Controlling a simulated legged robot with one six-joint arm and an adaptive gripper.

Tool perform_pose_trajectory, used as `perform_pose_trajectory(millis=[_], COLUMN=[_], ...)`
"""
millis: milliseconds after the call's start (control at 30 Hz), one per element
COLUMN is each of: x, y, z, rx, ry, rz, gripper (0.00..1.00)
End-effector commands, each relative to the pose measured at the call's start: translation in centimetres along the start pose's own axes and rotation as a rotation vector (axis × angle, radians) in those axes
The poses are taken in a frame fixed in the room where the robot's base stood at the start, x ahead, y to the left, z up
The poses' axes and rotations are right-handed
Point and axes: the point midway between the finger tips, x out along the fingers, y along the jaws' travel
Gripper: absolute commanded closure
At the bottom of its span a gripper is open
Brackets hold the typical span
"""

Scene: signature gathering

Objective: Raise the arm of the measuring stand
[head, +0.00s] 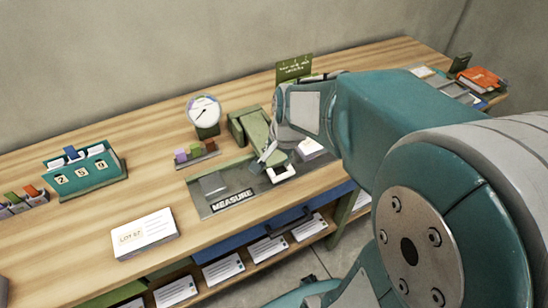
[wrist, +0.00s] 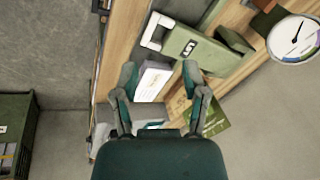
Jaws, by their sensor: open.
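The measuring stand is green, with a sloping arm (head: 256,132) that leans down toward the dark mat marked MEASURE (head: 208,210). A white loop handle (head: 283,174) is at the low front end of the arm. In the wrist view the green arm (wrist: 190,46) and the white handle (wrist: 154,30) lie beyond my fingertips. My gripper (wrist: 160,77) is open and empty, with both fingers apart and not on the handle. In the head view my own wrist partly hides the stand and the gripper.
A round dial (head: 204,111) stands behind the mat, with small coloured blocks (head: 196,152) in front. A white stack (head: 312,147) lies right of the handle; a LOT card stack (head: 145,235) lies front left. A number holder (head: 85,172) stands left. Bare wood lies between.

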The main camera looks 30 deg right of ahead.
Motion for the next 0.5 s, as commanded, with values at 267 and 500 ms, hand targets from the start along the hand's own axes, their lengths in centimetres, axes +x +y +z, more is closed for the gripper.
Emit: perform_pose_trajectory(millis=[267, 500], x=[7.0, 8.9], y=[1.4, 1.8], z=[-4.5, -5.1], rx=[0.425, 0.502], ry=[-0.029, -0.031], rz=[0.061, 0.069], gripper=[0.43, 0.43])
